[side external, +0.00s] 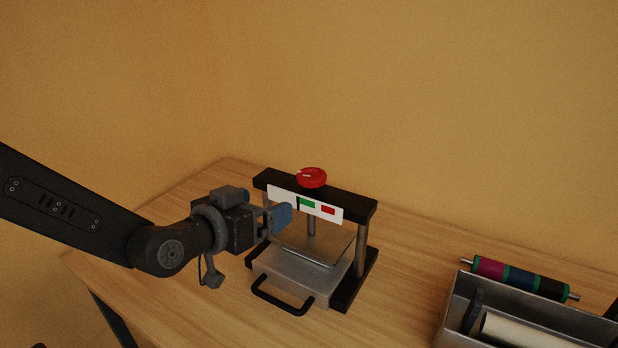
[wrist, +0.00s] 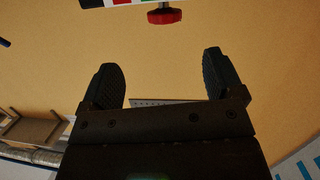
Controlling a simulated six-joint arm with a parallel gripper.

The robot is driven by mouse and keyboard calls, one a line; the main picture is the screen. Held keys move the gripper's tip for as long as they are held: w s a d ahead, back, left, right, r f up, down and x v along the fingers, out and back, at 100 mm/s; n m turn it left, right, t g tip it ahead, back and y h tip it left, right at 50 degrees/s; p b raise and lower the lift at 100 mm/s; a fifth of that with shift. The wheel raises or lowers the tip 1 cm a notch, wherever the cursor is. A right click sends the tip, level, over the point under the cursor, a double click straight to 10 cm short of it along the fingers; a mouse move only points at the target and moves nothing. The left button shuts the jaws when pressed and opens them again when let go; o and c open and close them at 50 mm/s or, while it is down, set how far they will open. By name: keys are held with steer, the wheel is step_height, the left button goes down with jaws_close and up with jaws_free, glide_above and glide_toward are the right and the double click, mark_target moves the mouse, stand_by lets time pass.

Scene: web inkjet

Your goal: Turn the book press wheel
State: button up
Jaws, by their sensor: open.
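The book press (side external: 362,250) stands on the wooden table, with a black top beam, two posts and a metal plate. Its red wheel (side external: 313,177) sits on top of the beam and has a pale mark on it. In the wrist view the red wheel (wrist: 164,16) shows at the top edge, beyond the fingertips. My gripper (side external: 282,215) is at the left front of the press, lower than the wheel and apart from it. In the wrist view my gripper (wrist: 162,78) has its two dark fingers spread with nothing between them.
A white label (side external: 290,199) with green and red patches is on the beam's front. A black handle (side external: 280,297) sticks out at the press's front. A metal tray (side external: 455,310) with rollers stands at the right. The table between press and tray is clear.

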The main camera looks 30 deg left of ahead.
mark_target(304, 181)
steer(key=w, duration=0.4)
steer(key=w+f+t+y, duration=0.1)
steer(key=w, duration=0.4)
steer(key=w+t+y, duration=0.1)
steer(key=w, duration=0.4)
steer(key=shift+w+d+f, duration=0.2)
steer(key=shift+d+f, duration=0.2)
steer(key=c, duration=0.9)
steer(key=shift+h, duration=0.3)
steer(key=shift+c, duration=0.2)
